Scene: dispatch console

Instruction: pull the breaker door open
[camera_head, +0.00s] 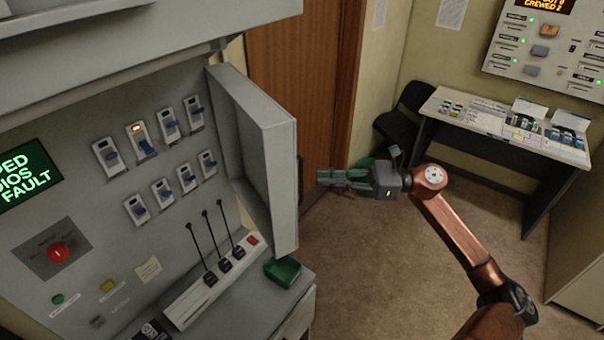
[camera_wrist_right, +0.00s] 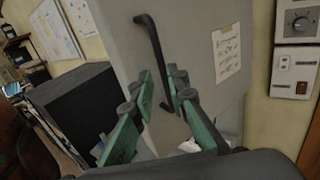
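The breaker door (camera_head: 265,150) is a grey box-shaped panel standing swung out from the console, with the breaker switches (camera_head: 155,160) exposed to its left. Its dark bar handle (camera_head: 301,178) is on the outer face, partly edge-on. In the right wrist view the door's face (camera_wrist_right: 190,50) fills the middle, with the black handle (camera_wrist_right: 152,45) running down it. My right gripper (camera_head: 318,178) points left at the handle. Its green fingers (camera_wrist_right: 157,92) are apart, with the handle's lower end between the tips in the picture; I cannot tell if they touch it. My left gripper is not in view.
A green box (camera_head: 283,271) sits on the console ledge below the door. Several black levers (camera_head: 225,245) rise beside it. A desk (camera_head: 500,130) and dark chair (camera_head: 405,118) stand at the back right. Carpet (camera_head: 370,260) right of the door is clear.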

